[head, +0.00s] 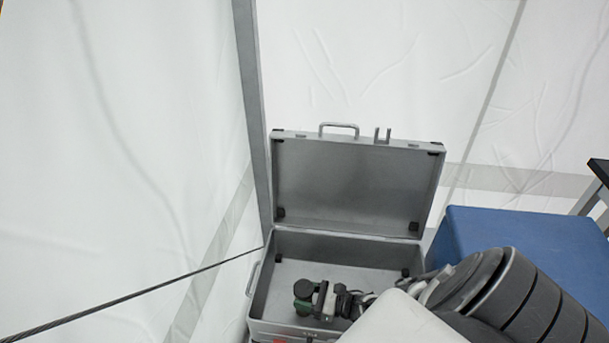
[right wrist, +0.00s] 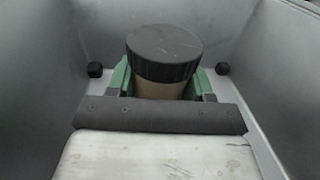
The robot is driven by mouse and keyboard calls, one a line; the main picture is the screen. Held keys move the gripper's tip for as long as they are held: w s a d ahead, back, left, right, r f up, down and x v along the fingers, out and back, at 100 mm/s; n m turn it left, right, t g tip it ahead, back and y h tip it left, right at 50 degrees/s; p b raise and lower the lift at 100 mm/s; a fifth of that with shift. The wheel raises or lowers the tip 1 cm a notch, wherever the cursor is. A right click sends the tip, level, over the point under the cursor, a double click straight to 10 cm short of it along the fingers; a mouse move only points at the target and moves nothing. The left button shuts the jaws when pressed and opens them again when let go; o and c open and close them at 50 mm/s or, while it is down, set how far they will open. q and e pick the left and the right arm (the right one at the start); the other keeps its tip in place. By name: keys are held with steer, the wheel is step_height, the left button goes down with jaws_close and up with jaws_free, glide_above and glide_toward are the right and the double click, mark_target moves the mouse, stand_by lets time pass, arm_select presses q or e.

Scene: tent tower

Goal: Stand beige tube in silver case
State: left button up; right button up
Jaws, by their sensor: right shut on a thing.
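The silver case (head: 352,184) stands open with its lid raised in the middle of the head view. My right gripper (head: 306,302) reaches into the case area from the right. It is shut on the beige tube, whose black cap (head: 303,288) faces up. In the right wrist view the beige tube (right wrist: 158,89) shows under its wide black cap, upright between the green fingers of my right gripper (right wrist: 163,84). The tube's lower end is hidden, so I cannot tell whether it touches the case floor. My left gripper is out of view.
A blue box (head: 530,235) stands right of the case. A dark cable (head: 130,296) slants across the left toward the case. White tent walls (head: 130,120) stand close behind and left. The case floor around the gripper looks clear.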

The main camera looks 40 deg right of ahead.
steer(key=o, duration=0.6)
steer(key=shift+f, duration=0.1)
steer(key=shift+c, duration=0.2)
steer(key=o, duration=0.4)
steer(key=shift+s+r, duration=0.1)
steer(key=shift+r, duration=0.15)
steer(key=v, duration=0.7)
steer(key=shift+s+d+f, duration=0.1)
steer(key=shift+s+d, duration=0.05)
steer(key=shift+d, duration=0.05)
